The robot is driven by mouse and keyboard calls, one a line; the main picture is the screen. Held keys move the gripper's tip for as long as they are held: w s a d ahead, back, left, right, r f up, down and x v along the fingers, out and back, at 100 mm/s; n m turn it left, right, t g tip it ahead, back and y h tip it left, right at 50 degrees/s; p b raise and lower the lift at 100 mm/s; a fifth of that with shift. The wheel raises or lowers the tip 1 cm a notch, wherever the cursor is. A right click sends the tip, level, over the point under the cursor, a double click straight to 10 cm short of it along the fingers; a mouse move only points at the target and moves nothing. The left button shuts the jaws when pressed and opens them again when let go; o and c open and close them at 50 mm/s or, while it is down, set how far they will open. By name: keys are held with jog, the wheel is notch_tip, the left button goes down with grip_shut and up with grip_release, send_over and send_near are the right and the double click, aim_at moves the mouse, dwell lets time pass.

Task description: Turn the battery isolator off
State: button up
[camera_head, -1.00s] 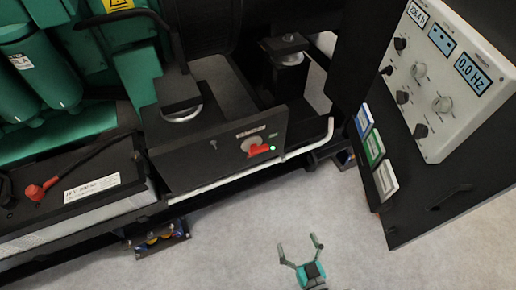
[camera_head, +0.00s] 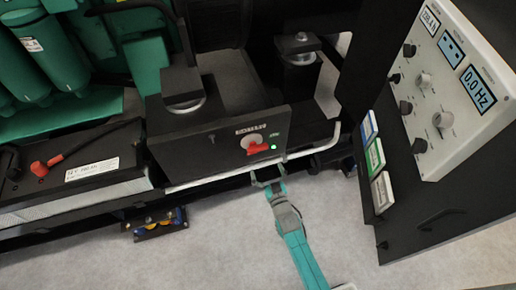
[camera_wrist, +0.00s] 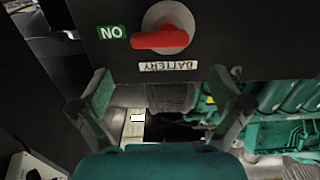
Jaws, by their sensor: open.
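The battery isolator is a red handle (camera_head: 258,149) on a round grey base, set in a black panel (camera_head: 222,150). In the wrist view the red handle (camera_wrist: 160,40) lies across the grey disc, beside a green ON label (camera_wrist: 111,32) seen upside down. My gripper (camera_head: 268,178) is open just below the panel's lower edge, under the handle. In the wrist view its two fingers (camera_wrist: 160,92) stand apart, with the handle beyond their tips and nothing between them.
A white rail (camera_head: 225,176) runs along the panel's foot. A battery with a red terminal (camera_head: 40,168) lies at left. A control cabinet with dials and displays (camera_head: 440,90) stands at right. The pale floor (camera_head: 220,250) in front is free.

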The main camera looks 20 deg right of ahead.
aim_at(259, 151)
jog(key=w, duration=1)
jog(key=c, duration=0.8)
